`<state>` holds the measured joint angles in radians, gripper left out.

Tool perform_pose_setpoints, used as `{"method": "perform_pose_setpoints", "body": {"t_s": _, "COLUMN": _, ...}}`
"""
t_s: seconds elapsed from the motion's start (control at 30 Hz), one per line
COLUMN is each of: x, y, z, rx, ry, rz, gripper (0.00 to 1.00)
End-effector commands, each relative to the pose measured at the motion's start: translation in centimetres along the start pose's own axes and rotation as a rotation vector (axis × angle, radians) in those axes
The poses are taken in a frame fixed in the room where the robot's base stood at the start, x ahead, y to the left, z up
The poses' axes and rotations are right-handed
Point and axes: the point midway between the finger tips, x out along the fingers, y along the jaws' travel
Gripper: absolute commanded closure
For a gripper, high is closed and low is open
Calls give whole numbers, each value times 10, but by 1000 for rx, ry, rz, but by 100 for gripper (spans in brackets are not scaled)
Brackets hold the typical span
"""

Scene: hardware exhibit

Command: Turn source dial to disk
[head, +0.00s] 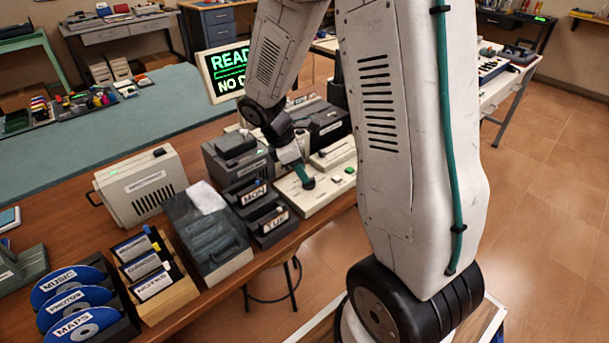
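A cream console (318,203) sits near the right end of the wooden table, with a green button and other small controls on its top. A dark round knob (309,184), perhaps the source dial, shows on the console right at the tip of my gripper (303,174). My gripper points down at the knob with its teal fingers. I cannot tell whether the fingers touch or grip it, or which setting it points to. A screen (228,72) behind shows green text beginning "READ" and "NO C", partly hidden by my arm.
Left of the console stand dark cassette holders labelled MON (247,192) and TUE (273,219), and a grey bin (207,232). Blue disks (75,300) labelled MUSIC, PHOTOS and MAPS, a cartridge rack (155,272) and a beige case (142,186) are farther left. My arm hides much of the right side.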

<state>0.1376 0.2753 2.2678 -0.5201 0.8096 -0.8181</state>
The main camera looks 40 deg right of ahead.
Motion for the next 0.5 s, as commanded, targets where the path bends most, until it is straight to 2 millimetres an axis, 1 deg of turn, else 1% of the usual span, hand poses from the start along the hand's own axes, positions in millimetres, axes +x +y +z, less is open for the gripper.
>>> {"method": "perform_pose_setpoints", "body": {"t_s": 0.03, "x": 8, "y": -1, "z": 0, "rx": 0, "ry": -2, "rz": -4, "gripper": 65}}
{"method": "perform_pose_setpoints", "body": {"t_s": 0.2, "x": 25, "y": -1, "z": 0, "rx": 1, "ry": -1, "rz": -2, "gripper": 65}}
{"method": "perform_pose_setpoints", "body": {"t_s": 0.3, "x": 28, "y": 0, "z": 0, "rx": 1, "ry": 0, "rz": 0, "gripper": 65}}
{"method": "perform_pose_setpoints", "body": {"t_s": 0.5, "x": 28, "y": 0, "z": 0, "rx": 1, "ry": 0, "rz": 1, "gripper": 65}}
